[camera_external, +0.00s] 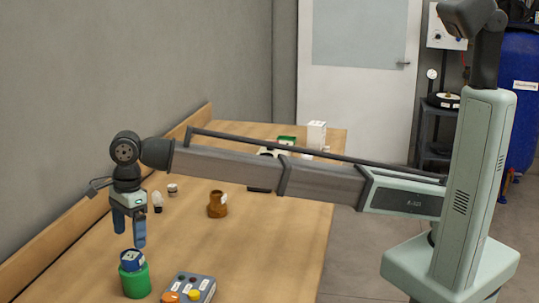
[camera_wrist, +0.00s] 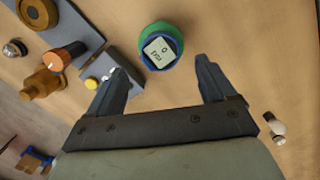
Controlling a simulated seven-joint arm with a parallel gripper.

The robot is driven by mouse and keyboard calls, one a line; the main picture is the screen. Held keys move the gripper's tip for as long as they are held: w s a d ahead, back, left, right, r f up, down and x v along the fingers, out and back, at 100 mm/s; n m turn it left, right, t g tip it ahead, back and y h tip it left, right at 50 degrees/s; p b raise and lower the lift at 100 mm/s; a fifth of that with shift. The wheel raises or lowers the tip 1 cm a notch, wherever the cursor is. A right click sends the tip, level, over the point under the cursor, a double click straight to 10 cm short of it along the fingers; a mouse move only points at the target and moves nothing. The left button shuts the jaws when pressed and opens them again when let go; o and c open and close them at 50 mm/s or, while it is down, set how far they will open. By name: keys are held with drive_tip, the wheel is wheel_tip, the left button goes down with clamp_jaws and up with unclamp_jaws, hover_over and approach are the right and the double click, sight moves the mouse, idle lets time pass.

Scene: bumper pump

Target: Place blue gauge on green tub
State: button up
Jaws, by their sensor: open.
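The blue gauge (camera_external: 131,258) sits in the top of the green tub (camera_external: 135,281) on the wooden table, in the lower left of the external view. In the wrist view the gauge (camera_wrist: 158,50) shows its grey display face, with the green tub's rim (camera_wrist: 152,28) around it. My gripper (camera_external: 129,240) is above the gauge, pointing down, with its blue fingers apart. In the wrist view my gripper (camera_wrist: 166,75) is open and empty, and the gauge lies beyond the fingertips, apart from them. The tub's lower part is hidden in the wrist view.
A grey button box (camera_external: 189,287) with coloured buttons stands close to the tub's right. A brown jar (camera_external: 217,205) and small bulb-like items (camera_external: 157,200) stand farther back. A white box (camera_external: 316,134) is at the far end. A low wall edges the table's left.

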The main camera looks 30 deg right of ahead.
sight(135, 252)
drive_tip(key=shift+w+d+r, duration=0.1)
drive_tip(key=shift+d+r, duration=0.05)
drive_tip(key=shift+r, duration=1.2)
drive_tip(key=shift+d+r, duration=0.15)
drive_tip(key=shift+r, duration=1.15)
